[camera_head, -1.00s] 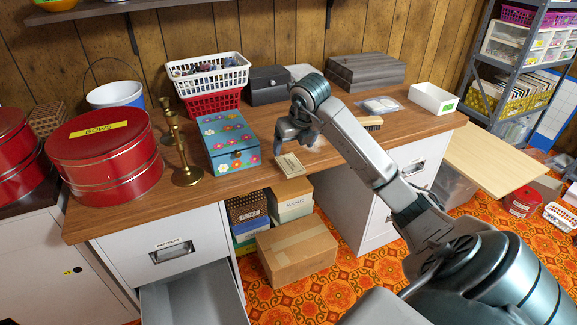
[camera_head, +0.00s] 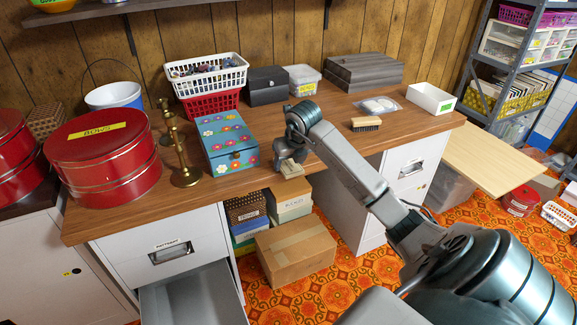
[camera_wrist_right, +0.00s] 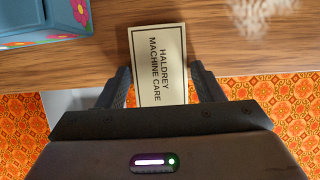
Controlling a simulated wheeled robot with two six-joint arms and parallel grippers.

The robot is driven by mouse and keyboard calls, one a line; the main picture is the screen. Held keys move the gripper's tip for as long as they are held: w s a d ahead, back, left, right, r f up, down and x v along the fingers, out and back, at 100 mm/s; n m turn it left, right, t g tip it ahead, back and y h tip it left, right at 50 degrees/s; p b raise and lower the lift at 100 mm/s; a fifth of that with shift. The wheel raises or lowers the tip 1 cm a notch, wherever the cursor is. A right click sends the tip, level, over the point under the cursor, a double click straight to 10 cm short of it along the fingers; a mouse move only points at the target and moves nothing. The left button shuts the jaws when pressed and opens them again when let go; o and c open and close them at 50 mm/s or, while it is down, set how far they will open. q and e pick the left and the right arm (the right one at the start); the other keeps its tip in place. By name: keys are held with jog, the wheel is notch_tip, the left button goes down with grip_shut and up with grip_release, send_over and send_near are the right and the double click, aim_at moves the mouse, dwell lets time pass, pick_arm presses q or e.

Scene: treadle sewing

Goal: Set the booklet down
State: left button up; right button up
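The booklet (camera_wrist_right: 159,62) is cream with a dark border and reads "HALDREY MACHINE CARE" in the right wrist view. In the head view the booklet (camera_head: 291,169) is at the front edge of the wooden desktop (camera_head: 330,150), partly past the edge. In the head view my right gripper (camera_head: 286,160) is low at the desk's front edge. Whether the booklet still touches the desktop is unclear. My left gripper is out of view.
A blue flowered box (camera_head: 226,143) stands left of the booklet, with brass candlesticks (camera_head: 183,165) beyond it. A brush (camera_head: 366,124) and a white tray (camera_head: 431,98) are to the right. Bare desktop lies behind my gripper. A drawer (camera_head: 190,297) hangs open at lower left.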

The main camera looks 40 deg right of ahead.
aim_at(290, 168)
jog(key=c, duration=0.6)
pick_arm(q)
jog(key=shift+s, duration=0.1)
